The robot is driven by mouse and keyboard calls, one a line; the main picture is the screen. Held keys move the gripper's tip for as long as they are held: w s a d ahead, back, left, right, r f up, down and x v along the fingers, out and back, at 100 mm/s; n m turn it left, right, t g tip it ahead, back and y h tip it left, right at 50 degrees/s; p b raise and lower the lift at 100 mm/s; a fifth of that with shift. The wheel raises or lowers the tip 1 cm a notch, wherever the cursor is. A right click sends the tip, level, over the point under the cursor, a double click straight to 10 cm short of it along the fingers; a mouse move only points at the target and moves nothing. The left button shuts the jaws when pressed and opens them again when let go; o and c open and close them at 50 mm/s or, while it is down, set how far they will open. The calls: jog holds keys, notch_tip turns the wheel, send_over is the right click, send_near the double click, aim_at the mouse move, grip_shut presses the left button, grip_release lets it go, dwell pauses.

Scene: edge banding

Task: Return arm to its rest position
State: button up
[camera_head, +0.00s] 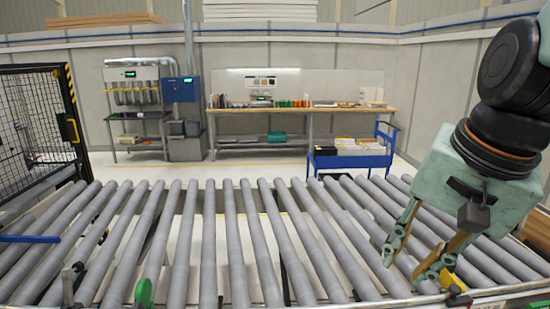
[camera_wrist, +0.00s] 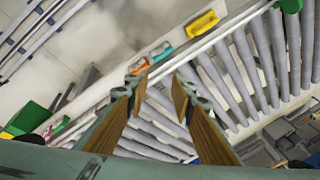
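My gripper (camera_head: 402,262) hangs at the right side of the head view, over the right part of the roller conveyor (camera_head: 233,240). Its fingers point down and to the left. In the wrist view my gripper (camera_wrist: 160,84) shows two fingers with wood-coloured pads, spread apart with nothing between them. Rollers (camera_wrist: 160,130) and the conveyor's side rail show beyond and between the fingers. The fingertips look clear of the rollers, though the exact gap is hard to judge.
A blue cart (camera_head: 350,160) with stacked boxes stands behind the conveyor. A workbench (camera_head: 300,111) and a blue machine (camera_head: 181,90) stand along the back wall. A black mesh fence (camera_head: 35,120) is at the left. The visible rollers carry no panels. A yellow bin (camera_wrist: 202,24) shows beside the rail.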

jog(key=s+f+n+b, duration=0.2)
jog(key=s+n, duration=0.1)
jog(key=s, duration=0.4)
jog(key=s+a+f+n+h+b, duration=0.1)
jog(key=s+f+n+b, duration=0.1)
jog(key=s+n, duration=0.2)
jog(key=shift+s+a+n+b, duration=0.3)
jog(key=shift+s+b, duration=0.05)
jog(key=shift+s, duration=1)
